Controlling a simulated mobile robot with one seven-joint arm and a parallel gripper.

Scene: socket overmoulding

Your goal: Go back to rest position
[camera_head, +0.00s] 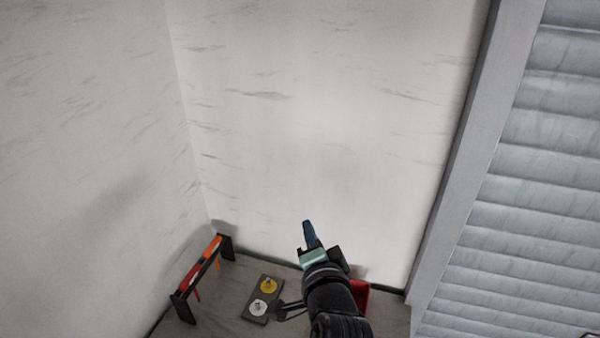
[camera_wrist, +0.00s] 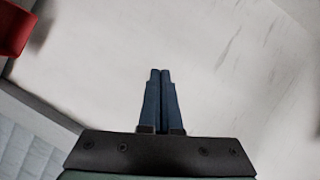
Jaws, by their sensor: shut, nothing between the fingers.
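My gripper (camera_head: 307,228) is in the lower middle of the head view, raised above the floor in front of the back wall. In the wrist view its two blue fingers (camera_wrist: 160,75) are pressed together with nothing between them. They point toward the pale wall and touch nothing that I can see.
A dark plate (camera_head: 252,308) with a yellow disc (camera_head: 268,286) and a white disc (camera_head: 257,307) lies on the floor left of my arm. A black rack (camera_head: 228,248) with orange-handled tools (camera_head: 213,250) stands at the left wall. A red object (camera_head: 361,293), partly hidden, also shows in the wrist view (camera_wrist: 14,28).

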